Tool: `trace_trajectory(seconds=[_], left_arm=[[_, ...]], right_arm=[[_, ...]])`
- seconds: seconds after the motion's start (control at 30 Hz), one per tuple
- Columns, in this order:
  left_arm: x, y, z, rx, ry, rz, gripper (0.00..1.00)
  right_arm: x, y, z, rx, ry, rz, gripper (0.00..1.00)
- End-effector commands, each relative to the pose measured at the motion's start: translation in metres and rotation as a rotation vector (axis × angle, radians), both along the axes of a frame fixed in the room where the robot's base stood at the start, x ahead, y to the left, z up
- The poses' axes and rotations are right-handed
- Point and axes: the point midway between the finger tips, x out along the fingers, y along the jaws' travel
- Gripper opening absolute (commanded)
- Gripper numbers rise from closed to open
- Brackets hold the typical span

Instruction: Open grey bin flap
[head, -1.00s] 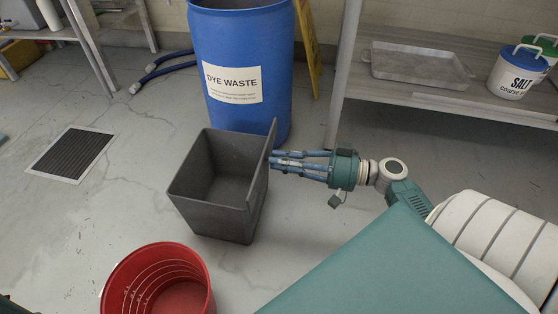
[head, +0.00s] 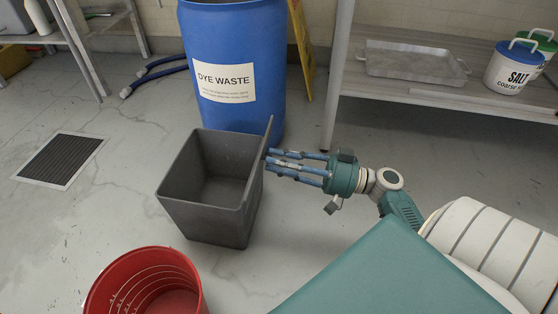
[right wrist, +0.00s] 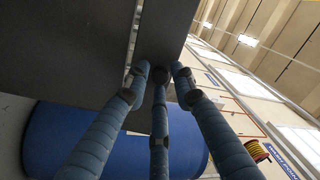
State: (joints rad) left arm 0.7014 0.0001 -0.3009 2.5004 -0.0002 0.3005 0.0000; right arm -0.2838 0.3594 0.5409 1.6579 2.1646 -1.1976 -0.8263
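The grey bin (head: 205,225) stands on the floor with its mouth uncovered. Its flap (head: 268,135) stands up nearly edge-on along the right side, rising above the rim. My right gripper (head: 270,164) comes from the right, its blue fingers straight, apart and pointing at the flap's outer face. In the right wrist view the three fingertips (right wrist: 160,72) are close to a dark grey panel (right wrist: 167,35), beside a narrow gap between it and another grey surface. I cannot tell whether they touch it. Nothing shows between the fingers. My left gripper is out of view.
A blue dye waste drum (head: 232,45) stands right behind the bin. A red bucket (head: 150,275) is in front of it. A shelf (head: 440,93) with a metal tray (head: 410,62) and salt tub (head: 514,70) is at the back right. Floor to the left is clear, with a drain grate (head: 60,158).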

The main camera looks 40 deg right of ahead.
Motion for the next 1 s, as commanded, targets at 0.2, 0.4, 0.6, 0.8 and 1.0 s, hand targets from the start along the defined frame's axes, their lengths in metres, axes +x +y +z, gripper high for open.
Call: trace_trajectory(seconds=[0.2, 0.4, 0.6, 0.8, 1.0], left_arm=[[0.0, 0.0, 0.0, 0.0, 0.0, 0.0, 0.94], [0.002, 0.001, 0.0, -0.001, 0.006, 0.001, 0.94], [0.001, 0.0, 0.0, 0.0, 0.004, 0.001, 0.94], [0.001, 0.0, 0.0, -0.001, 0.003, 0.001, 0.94], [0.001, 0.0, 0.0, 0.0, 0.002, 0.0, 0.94]], right_arm=[[0.0, 0.0, 0.0, 0.001, 0.0, -0.001, 0.37], [-0.004, -0.005, -0.001, 0.0, 0.001, -0.002, 0.37], [-0.029, -0.028, -0.007, 0.001, 0.003, -0.005, 0.37], [-0.061, -0.056, -0.013, 0.0, 0.003, -0.003, 0.37], [-0.082, -0.074, -0.016, 0.001, 0.001, -0.001, 0.37]])
